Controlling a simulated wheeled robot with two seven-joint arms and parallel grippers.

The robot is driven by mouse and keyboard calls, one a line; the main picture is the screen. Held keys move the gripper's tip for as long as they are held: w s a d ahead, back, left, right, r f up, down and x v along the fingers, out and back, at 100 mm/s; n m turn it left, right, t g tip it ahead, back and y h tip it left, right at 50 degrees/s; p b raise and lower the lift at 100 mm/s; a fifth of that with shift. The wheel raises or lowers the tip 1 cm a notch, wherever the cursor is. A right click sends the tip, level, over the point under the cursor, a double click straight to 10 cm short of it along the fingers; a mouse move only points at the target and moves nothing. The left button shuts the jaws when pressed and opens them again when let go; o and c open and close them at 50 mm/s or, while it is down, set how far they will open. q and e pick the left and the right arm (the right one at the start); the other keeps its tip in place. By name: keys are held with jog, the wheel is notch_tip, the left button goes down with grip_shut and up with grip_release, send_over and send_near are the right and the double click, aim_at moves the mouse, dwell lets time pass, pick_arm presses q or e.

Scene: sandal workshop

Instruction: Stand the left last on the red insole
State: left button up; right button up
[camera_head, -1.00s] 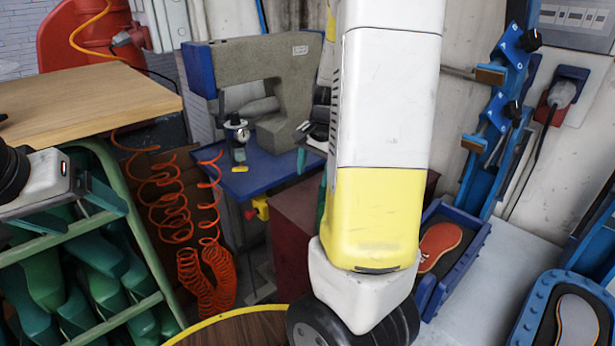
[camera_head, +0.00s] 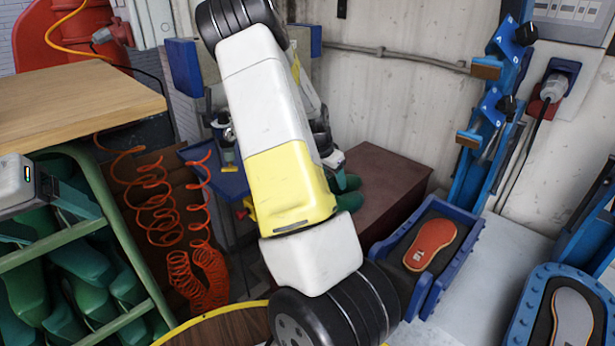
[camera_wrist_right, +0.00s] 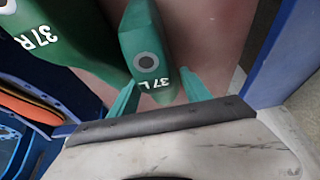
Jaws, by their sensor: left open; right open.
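The left last, green and marked 37 L (camera_wrist_right: 140,30), lies between the spread fingers of my right gripper (camera_wrist_right: 160,75) in the right wrist view. The fingers are open; whether they touch it I cannot tell. The right last, green and marked 37 R (camera_wrist_right: 75,35), lies beside it to the left. In the head view my right arm partly hides both green lasts. The red insole (camera_head: 432,243) lies flat in a blue tray (camera_head: 462,262), and its edge shows in the right wrist view (camera_wrist_right: 30,105). My left gripper (camera_head: 62,215) is open and empty at the left edge.
The lasts are on a dark red block (camera_head: 395,180) left of the tray. A second blue tray (camera_head: 528,312) with a grey insole (camera_head: 572,320) is at the lower right. A green rack (camera_head: 110,215) of lasts and a wooden tabletop (camera_head: 80,95) are at the left.

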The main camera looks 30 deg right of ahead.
jog(key=shift+x, duration=1.1)
grip_shut()
jog(key=shift+r, duration=0.1)
